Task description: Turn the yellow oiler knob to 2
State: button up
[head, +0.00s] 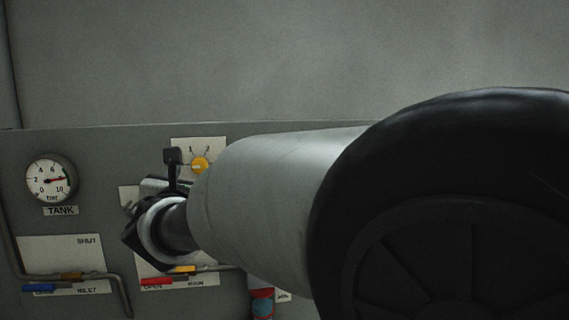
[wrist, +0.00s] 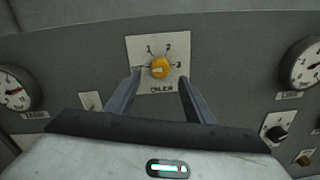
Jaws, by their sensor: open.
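The yellow oiler knob (wrist: 160,68) sits on a pale plate (wrist: 138,48) marked 1, 2 and 3, with OILER lettered below. A pale mark on the knob points left, towards the plate's left edge and away from the 2 at upper right. In the head view the knob (head: 200,165) shows just left of my arm. My gripper (wrist: 161,80) is open, its two fingers on either side of the knob in the wrist view. I cannot tell whether they touch it; the gap between them looks wider than the knob.
A TANK gauge (head: 51,178) is at the panel's left. Below are blue (head: 39,288) and red (head: 157,282) handles and a pipe (head: 120,290). In the wrist view, gauges flank the knob, and a black knob (wrist: 277,132) is at lower right. My arm hides the head view's right.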

aim_at(198, 167)
jog(key=w, duration=0.3)
jog(key=w+a+p, duration=0.1)
jog(key=w, duration=0.2)
jog(key=shift+s, duration=0.1)
